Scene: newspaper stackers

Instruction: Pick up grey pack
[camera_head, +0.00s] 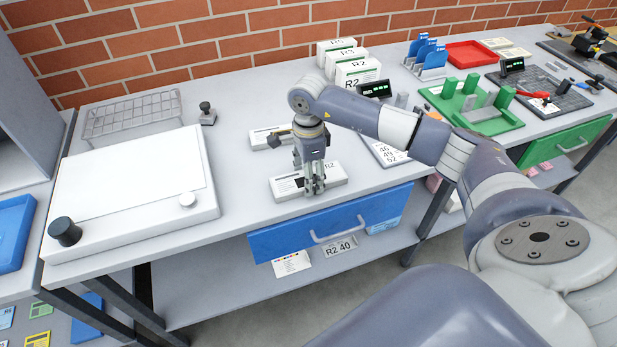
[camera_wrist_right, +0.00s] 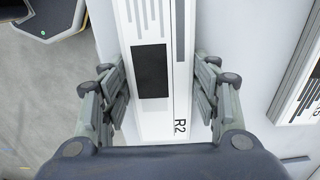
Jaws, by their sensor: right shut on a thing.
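A pale grey-white pack (camera_head: 338,176) with a dark square and the print R2 lies flat on the table near its front edge, above the blue drawer. In the right wrist view the pack (camera_wrist_right: 184,120) runs lengthwise between my fingers. My right gripper (camera_head: 314,190) reaches down over it from above. Its fingers (camera_wrist_right: 164,98) are shut on the pack's two long sides. The pack seems to rest on the table; any small lift cannot be told. My left gripper is not in view.
A second similar pack (camera_head: 262,138) lies just behind. Upright packs (camera_head: 358,72) stand at the back. A white flat device (camera_head: 130,190) with knobs is at left, a wire rack (camera_head: 132,115) behind it. A price-like card (camera_head: 383,150) and green tray (camera_head: 480,122) are to the right.

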